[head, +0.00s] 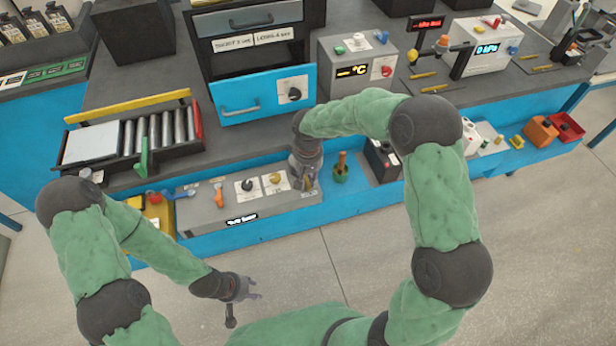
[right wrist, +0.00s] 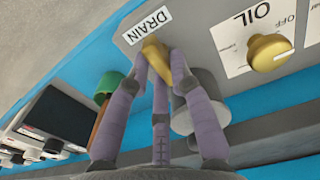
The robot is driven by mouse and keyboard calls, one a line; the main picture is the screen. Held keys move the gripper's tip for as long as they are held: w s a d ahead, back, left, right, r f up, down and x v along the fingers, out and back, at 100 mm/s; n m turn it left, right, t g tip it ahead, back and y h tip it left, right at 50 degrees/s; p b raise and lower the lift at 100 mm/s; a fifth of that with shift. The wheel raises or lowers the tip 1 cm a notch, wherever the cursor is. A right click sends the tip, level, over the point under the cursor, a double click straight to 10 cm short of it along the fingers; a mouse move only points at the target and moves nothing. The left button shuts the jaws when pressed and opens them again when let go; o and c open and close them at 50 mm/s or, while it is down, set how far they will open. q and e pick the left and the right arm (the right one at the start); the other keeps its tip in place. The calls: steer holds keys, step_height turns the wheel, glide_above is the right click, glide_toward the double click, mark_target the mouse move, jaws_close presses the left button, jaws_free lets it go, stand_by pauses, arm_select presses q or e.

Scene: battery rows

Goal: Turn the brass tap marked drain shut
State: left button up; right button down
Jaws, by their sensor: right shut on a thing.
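The brass drain tap (right wrist: 158,58) sits beside the DRAIN label (right wrist: 147,26) on a grey panel in the right wrist view. My right gripper (right wrist: 158,62) has its purple fingers closed around the tap, which is partly hidden by them. The angle of the tap's handle is hard to read. In the head view my right gripper (head: 303,178) is at the right end of the grey front unit (head: 212,212) and hides the tap. My left gripper (head: 248,289) hangs empty over the floor, its fingers apart.
A brass knob (right wrist: 268,52) marked OIL is close beside the tap in the right wrist view. A green pot with an orange-handled tool (head: 341,173) stands just right of my right gripper. A blue drawer (head: 250,95) is behind. The floor in front is clear.

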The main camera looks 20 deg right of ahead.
steer(key=m, duration=0.4)
steer(key=shift+s, duration=0.1)
steer(key=m+b, duration=0.1)
steer(key=m, duration=0.3)
steer(key=shift+s+d+m, duration=0.1)
steer(key=shift+m, duration=0.3)
steer(key=m, duration=0.4)
steer(key=shift+s+b, duration=0.15)
steer(key=shift+b, duration=0.15)
steer(key=shift+s+m+b, duration=0.1)
steer(key=shift+m+b, duration=0.25)
steer(key=shift+m, duration=2.15)
steer(key=c, duration=1.1)
jaws_free()
